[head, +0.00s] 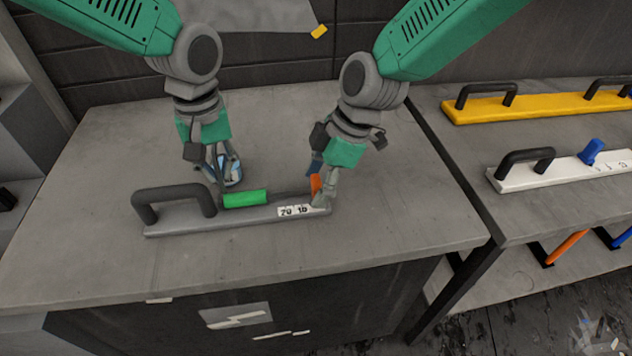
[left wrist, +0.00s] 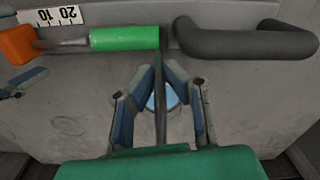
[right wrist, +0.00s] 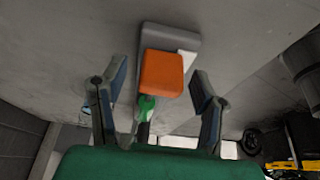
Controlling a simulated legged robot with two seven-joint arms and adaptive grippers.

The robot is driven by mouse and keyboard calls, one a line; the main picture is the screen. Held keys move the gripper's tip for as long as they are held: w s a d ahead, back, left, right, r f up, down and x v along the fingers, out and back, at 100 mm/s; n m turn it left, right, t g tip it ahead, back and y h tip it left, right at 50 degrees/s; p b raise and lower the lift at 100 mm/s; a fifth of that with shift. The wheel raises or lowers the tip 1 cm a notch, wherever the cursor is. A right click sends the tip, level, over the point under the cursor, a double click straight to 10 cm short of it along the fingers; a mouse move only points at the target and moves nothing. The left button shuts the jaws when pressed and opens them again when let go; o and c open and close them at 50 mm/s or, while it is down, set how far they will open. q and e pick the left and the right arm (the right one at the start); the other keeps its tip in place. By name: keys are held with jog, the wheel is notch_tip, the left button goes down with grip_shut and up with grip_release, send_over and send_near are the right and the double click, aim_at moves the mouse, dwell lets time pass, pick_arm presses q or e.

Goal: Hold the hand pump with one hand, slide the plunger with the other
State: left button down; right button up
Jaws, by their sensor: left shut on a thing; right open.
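The hand pump lies on the grey table in the head view, with a long grey base (head: 232,220), a dark loop handle (head: 172,192) at its left, a green cylinder (head: 245,199) and a numbered white label (head: 295,211). Its orange plunger end (head: 316,184) is at the right. My left gripper (head: 219,182) is shut on a thin dark bar (left wrist: 160,110) beside the green cylinder; the bar seems to belong to the pump. My right gripper (head: 322,190) is open at the orange end. In the right wrist view the orange block (right wrist: 161,73) sits between and beyond the open fingers.
A blue and white round item (head: 232,171) lies on the table behind my left gripper. A rack to the right holds a yellow bar tool (head: 540,106) and a white one (head: 515,180) with a blue knob. The table's front and right are clear.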

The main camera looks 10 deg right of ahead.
aim_at(293, 200)
jog(key=shift+f, duration=0.15)
jog(key=shift+c, duration=0.4)
grip_shut()
pick_arm(q)
jog(key=shift+d, duration=0.1)
pick_arm(e)
jog(key=shift+a, duration=1.65)
jog(key=shift+o, duration=0.4)
grip_release()
jog(key=shift+d, duration=0.1)
jog(key=v, duration=1.2)
